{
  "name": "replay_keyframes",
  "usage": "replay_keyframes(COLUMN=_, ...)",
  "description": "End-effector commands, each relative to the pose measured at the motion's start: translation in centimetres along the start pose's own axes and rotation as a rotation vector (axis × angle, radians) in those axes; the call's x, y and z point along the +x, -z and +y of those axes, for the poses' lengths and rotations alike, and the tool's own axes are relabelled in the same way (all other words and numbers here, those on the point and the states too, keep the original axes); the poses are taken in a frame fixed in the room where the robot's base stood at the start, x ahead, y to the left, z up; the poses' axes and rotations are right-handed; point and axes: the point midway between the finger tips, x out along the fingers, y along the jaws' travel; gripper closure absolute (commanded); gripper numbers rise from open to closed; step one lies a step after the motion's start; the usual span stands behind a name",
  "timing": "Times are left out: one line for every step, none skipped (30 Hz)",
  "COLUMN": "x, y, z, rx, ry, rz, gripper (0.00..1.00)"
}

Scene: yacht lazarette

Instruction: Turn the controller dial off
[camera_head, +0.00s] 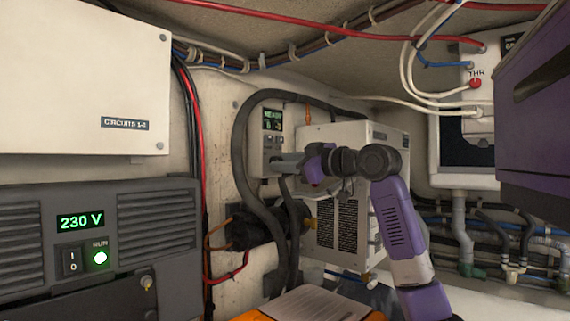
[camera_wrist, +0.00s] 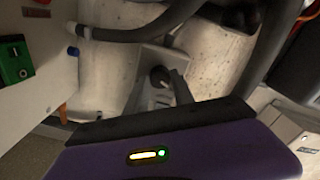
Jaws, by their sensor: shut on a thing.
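The grey controller (camera_head: 272,128) is mounted on the back wall left of centre, with a small screen lit green that seems to read READY. Its face also shows in the wrist view, with a dark round dial (camera_wrist: 160,77) between my two grey fingers. My gripper (camera_head: 282,163) reaches in from the right at the controller's lower part. In the wrist view, my gripper (camera_wrist: 159,84) is shut on the dial, one finger on either side. The fingers and wrist hide the dial in the head view, and its exact setting is too small to read.
A thick black hose (camera_head: 240,150) loops close around the controller's left side. A white vented unit (camera_head: 340,205) stands just right of it. A dark panel (camera_head: 80,245) shows 230 V at left, under a white box (camera_head: 75,85). An orange-edged paper sheet (camera_head: 315,304) lies below.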

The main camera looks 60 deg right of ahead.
Motion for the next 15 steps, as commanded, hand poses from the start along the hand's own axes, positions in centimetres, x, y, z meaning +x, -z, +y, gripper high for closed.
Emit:
replay_keyframes(x=0.0, y=-0.04, z=-0.03, rx=-0.001, ry=0.001, rz=-0.001, gripper=1.0)
replay_keyframes(x=0.0, y=-0.04, z=-0.03, rx=-0.001, ry=0.001, rz=-0.001, gripper=0.69)
replay_keyframes(x=0.0, y=-0.03, z=-0.03, rx=-0.001, ry=0.001, rz=-0.001, gripper=0.61)
replay_keyframes(x=-0.01, y=-0.03, z=-0.03, rx=-0.001, ry=0.0, rz=-0.001, gripper=0.55)
replay_keyframes(x=-0.01, y=-0.03, z=-0.03, rx=-0.001, ry=0.0, rz=-0.001, gripper=0.49)
replay_keyframes(x=-0.01, y=-0.02, z=-0.02, rx=-0.001, ry=0.0, rz=-0.001, gripper=0.49)
replay_keyframes(x=-0.01, y=-0.02, z=-0.02, rx=-0.001, ry=0.0, rz=-0.001, gripper=0.49)
replay_keyframes(x=-0.01, y=-0.02, z=-0.02, rx=-0.001, ry=0.0, rz=-0.001, gripper=0.49)
replay_keyframes(x=-0.01, y=-0.02, z=-0.02, rx=0.0, ry=0.0, rz=-0.001, gripper=0.49)
replay_keyframes(x=-0.01, y=-0.01, z=-0.02, rx=0.0, ry=0.0, rz=-0.001, gripper=0.49)
replay_keyframes(x=0.0, y=-0.01, z=-0.02, rx=0.0, ry=0.0, rz=-0.001, gripper=0.49)
replay_keyframes(x=0.0, y=-0.01, z=-0.02, rx=0.0, ry=0.0, rz=-0.001, gripper=0.49)
replay_keyframes(x=-0.01, y=-0.01, z=-0.01, rx=0.0, ry=0.0, rz=0.0, gripper=0.49)
replay_keyframes(x=-0.04, y=-0.02, z=-0.01, rx=0.0, ry=0.0, rz=0.0, gripper=0.49)
replay_keyframes(x=-0.16, y=-0.03, z=-0.01, rx=0.0, ry=0.0, rz=0.0, gripper=0.49)
